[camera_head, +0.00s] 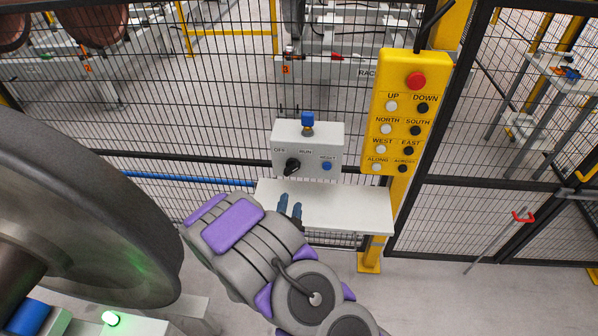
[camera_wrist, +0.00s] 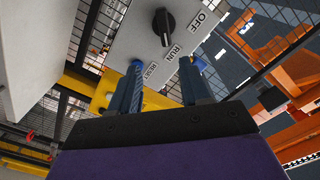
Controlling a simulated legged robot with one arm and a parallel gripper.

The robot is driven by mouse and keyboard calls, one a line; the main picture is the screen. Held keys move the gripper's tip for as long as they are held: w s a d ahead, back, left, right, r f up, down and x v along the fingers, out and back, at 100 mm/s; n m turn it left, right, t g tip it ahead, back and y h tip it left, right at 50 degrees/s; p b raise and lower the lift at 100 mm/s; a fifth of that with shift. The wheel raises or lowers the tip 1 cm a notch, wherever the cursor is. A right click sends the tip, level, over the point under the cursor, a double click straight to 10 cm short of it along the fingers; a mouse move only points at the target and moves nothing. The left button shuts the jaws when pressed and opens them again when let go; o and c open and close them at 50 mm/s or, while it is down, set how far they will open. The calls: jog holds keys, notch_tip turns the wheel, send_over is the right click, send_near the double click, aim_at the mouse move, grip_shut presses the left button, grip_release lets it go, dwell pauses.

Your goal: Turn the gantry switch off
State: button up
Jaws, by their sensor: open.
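The gantry switch is a black rotary knob (camera_head: 292,166) on the front of a pale grey control box (camera_head: 335,140). OFF is printed at its upper left and RUN at its upper right. In the wrist view the knob (camera_wrist: 164,25) shows above the fingers, and its pale mark seems to point toward RUN. My gripper (camera_head: 290,207) is just below the box in the head view, apart from the knob. In the wrist view its two blue fingers (camera_wrist: 162,88) are spread with nothing between them. A blue RESET button (camera_head: 327,166) sits right of the knob.
A white shelf (camera_head: 345,208) lies below the box. A yellow pendant (camera_head: 408,85) with a red button and several direction buttons hangs to the right. Mesh fence (camera_head: 220,110) stands behind. A large dark wheel (camera_head: 90,215) fills the left foreground. A blue fitting (camera_head: 307,121) tops the box.

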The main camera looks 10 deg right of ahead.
aim_at(290, 172)
jog(key=a+b+x, duration=0.1)
jog(key=x, duration=0.3)
jog(key=b+x, duration=0.2)
jog(key=x, duration=0.2)
jog(key=w+a+b+x, duration=0.1)
jog(key=b+x, duration=0.1)
jog(key=x, duration=0.2)
jog(key=shift+a+f, duration=0.1)
jog(key=shift+a, duration=0.25)
jog(key=w+d, duration=0.1)
jog(key=d, duration=0.1)
jog(key=w+d, duration=0.1)
jog(key=d, duration=0.1)
jog(key=shift+w, duration=0.15)
jog(key=shift+w+a, duration=0.1)
jog(key=shift+a, duration=1.05)
jog(key=shift+c, duration=1.6)
jog(key=shift+d, duration=0.45)
jog(key=c, duration=0.3)
jog(key=shift+d, duration=0.1)
jog(key=shift+c, duration=0.7)
